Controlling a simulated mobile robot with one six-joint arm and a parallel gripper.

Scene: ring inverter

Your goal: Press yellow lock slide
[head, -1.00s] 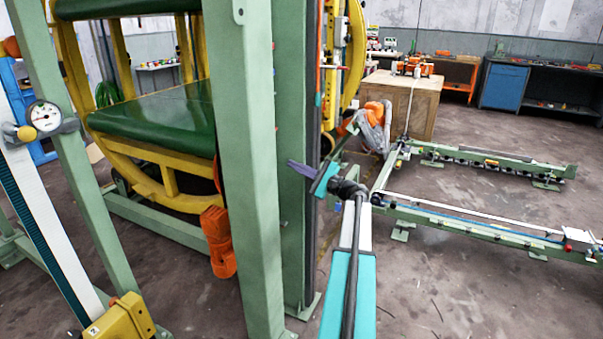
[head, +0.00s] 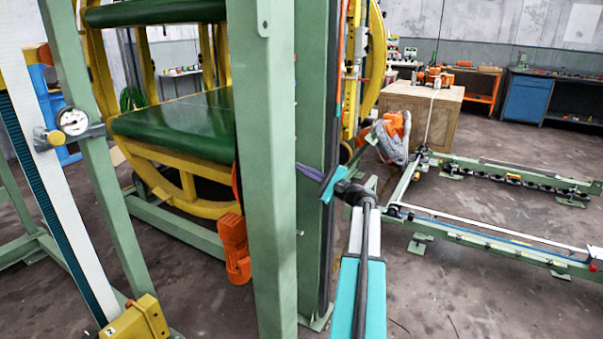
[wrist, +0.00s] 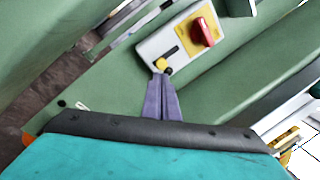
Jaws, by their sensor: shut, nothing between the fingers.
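In the wrist view, the yellow slide (wrist: 161,64) is a small round yellow knob at the lower end of a black slot on a pale grey panel (wrist: 178,42). The panel is fixed to a green beam. My gripper (wrist: 161,78) has its two purple fingers closed together with nothing between them. Their tips are right at the yellow knob's lower edge; I cannot tell whether they touch it. In the head view my gripper (head: 308,172) is beside the green post, and the panel is hidden there.
A red rotary switch (wrist: 204,32) on a yellow plate is beside the slide on the same panel. A green post (head: 262,180) stands close to my gripper's left in the head view. The yellow ring machine (head: 190,175) is behind it.

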